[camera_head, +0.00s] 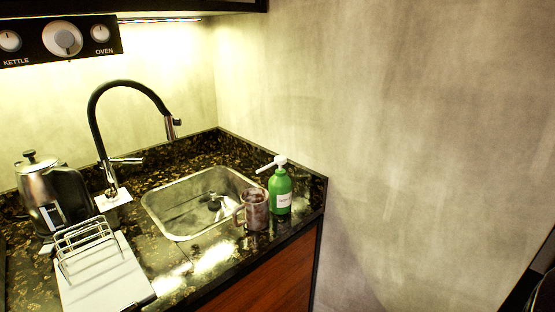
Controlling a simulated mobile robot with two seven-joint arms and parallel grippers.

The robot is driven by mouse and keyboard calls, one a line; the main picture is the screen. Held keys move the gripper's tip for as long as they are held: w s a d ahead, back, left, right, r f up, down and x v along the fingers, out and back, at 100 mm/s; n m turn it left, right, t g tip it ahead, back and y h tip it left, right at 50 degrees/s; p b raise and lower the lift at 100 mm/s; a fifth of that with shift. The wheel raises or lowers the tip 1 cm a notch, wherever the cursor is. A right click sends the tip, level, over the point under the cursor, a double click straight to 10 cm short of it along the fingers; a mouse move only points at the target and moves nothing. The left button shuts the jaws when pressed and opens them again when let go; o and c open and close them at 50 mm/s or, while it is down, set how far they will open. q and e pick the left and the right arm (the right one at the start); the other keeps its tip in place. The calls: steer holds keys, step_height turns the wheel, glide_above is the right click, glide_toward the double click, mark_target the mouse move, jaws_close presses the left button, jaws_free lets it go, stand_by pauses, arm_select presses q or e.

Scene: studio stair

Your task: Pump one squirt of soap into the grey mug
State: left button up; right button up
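A green soap bottle (280,194) with a white pump head (279,161) and a pale label stands upright on the dark counter, near its right corner. Its spout points left. A brownish-grey mug (256,210) stands upright just left of the bottle, close to the counter's front edge. Its handle points left, toward the sink. The spout tip is above the mug's far rim, but I cannot tell whether it is over the opening. The inside of the mug is too dark to read. Neither of my grippers shows in the head view.
A steel sink (160,212) is set in the dark speckled counter (185,268), with a tall black tap (96,130) behind it. A kettle (62,190) and a wire rack (85,240) on a white board stand at the left. A wall closes the right side.

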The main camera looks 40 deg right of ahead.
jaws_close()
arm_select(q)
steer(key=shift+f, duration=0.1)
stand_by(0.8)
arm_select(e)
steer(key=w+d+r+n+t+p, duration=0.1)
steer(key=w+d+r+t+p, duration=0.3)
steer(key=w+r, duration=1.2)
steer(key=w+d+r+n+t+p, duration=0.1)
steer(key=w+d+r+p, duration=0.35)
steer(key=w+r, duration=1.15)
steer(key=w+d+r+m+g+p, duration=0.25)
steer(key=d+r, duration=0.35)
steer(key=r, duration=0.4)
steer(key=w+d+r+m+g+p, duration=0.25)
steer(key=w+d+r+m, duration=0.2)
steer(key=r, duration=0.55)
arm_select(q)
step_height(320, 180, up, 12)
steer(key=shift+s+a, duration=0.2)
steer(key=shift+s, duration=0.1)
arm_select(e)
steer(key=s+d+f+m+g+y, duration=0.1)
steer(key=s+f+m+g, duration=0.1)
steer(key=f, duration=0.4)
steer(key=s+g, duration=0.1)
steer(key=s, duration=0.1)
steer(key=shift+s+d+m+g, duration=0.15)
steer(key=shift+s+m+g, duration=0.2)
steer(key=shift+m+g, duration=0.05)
